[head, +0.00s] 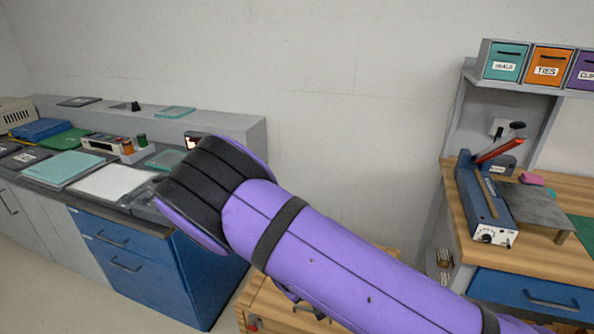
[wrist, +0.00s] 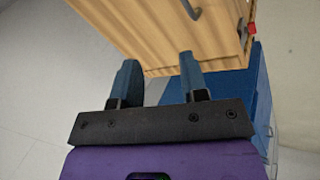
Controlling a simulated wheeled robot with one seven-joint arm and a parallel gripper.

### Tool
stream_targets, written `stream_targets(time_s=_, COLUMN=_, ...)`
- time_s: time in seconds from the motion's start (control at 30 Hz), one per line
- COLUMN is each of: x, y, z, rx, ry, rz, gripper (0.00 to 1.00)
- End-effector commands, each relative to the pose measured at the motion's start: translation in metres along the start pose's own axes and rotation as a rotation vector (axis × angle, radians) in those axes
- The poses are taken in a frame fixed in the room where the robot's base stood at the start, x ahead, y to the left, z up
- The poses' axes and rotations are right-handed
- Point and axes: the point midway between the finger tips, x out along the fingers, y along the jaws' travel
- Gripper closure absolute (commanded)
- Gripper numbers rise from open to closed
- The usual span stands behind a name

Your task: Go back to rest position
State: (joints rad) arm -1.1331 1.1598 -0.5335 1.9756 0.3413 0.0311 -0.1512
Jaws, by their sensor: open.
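My purple and black arm crosses the middle of the head view, reaching from the lower right toward the upper left. My gripper is not visible in the head view. In the wrist view, my gripper (wrist: 155,74) shows two blue-grey fingers standing apart with nothing between them. Beyond the fingertips is the wooden cart (wrist: 160,35), with a metal handle at its top. The same wooden cart shows partly in the head view (head: 262,308), behind and below my arm.
A grey counter with blue drawers (head: 122,258) stands at left, holding trays and folders. At right, a wooden bench (head: 465,232) carries a blue sealing machine (head: 480,205). Labelled boxes (head: 548,66) sit on a shelf above. Pale floor shows at the lower left.

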Motion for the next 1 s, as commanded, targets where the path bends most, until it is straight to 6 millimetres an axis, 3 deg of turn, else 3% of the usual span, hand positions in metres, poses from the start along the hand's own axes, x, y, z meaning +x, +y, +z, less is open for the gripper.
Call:
stream_targets(time_s=0.3, x=-0.080, y=0.062, z=-0.008, rx=0.194, ry=-0.039, rz=-0.148, gripper=0.60)
stream_targets(time_s=0.57, x=-0.147, y=0.118, z=-0.001, rx=0.321, ry=-0.046, rz=-0.254, gripper=0.60)
stream_targets(time_s=1.0, x=-0.261, y=0.210, z=0.043, rx=0.486, ry=-0.011, rz=-0.385, gripper=0.60)
